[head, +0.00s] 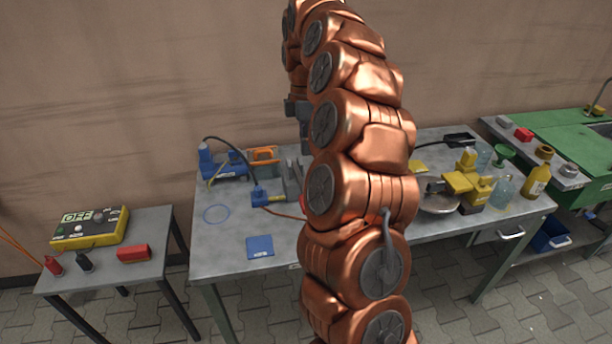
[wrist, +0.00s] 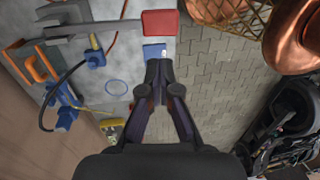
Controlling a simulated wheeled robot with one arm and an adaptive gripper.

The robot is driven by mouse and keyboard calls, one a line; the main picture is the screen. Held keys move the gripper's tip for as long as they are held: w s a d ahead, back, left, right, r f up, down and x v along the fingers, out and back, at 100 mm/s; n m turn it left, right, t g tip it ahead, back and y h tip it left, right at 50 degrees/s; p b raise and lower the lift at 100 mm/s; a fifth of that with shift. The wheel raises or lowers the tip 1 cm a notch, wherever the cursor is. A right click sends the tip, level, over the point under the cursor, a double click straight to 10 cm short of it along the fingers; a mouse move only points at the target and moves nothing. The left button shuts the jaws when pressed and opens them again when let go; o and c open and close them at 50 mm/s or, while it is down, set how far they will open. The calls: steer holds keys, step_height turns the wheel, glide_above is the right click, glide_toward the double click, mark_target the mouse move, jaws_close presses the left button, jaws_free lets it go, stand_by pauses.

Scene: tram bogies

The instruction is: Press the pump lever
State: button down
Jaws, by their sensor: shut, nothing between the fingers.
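A blue hand pump (head: 222,168) with a black hose stands at the back left of the grey workbench (head: 205,255). A thin pale yellow bar beside it may be its lever; I cannot tell for sure. The hose runs to a small blue cylinder (head: 268,196). In the wrist view the pump (wrist: 66,112) is at the left, well apart from my gripper (wrist: 159,66). My gripper is shut and empty, its tips in front of a blue pad (wrist: 154,50). In the head view my arm hides most of the gripper.
An orange clamp-like tool (head: 264,154) lies behind the cylinder. A yellow control box (head: 90,228) and a red block (head: 133,253) are on the left side table. A yellow machine (head: 466,184) and bottles (head: 537,180) crowd the bench's right. The bench's front left is mostly clear.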

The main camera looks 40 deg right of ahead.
steer(key=shift+s+a+f+p, duration=0.1)
steer(key=shift+s+f+p, duration=0.45)
steer(key=shift+f, duration=1.75)
steer(key=shift+s+a+f+p, duration=0.15)
steer(key=shift+f+p, duration=0.95)
steer(key=shift+f, duration=1.15)
steer(key=shift+s+a+f+p, duration=0.15)
steer(key=shift+f+p, duration=0.65)
steer(key=shift+f, duration=1.5)
steer(key=shift+f, duration=0.15)
steer(key=shift+s+a+f+t+h+b, duration=0.2)
steer(key=shift+f+t+b, duration=0.45)
steer(key=shift+f+b, duration=1.25)
steer(key=shift+s+d+f+t+h+b, duration=0.15)
steer(key=shift+f+t+h+b, duration=0.4)
steer(key=shift+f+b, duration=1.3)
steer(key=shift+s+a+f+t+h+b, duration=0.15)
steer(key=shift+f+t+b, duration=0.65)
steer(key=shift+f+b, duration=1.1)
steer(key=shift+s+r+b, duration=0.1)
steer(key=shift+r+b, duration=0.1)
steer(key=shift+b, duration=0.4)
steer(key=shift+s+a+f, duration=0.1)
steer(key=shift+s+f, duration=0.05)
steer(key=shift+f, duration=0.1)
steer(key=v, duration=1.5)
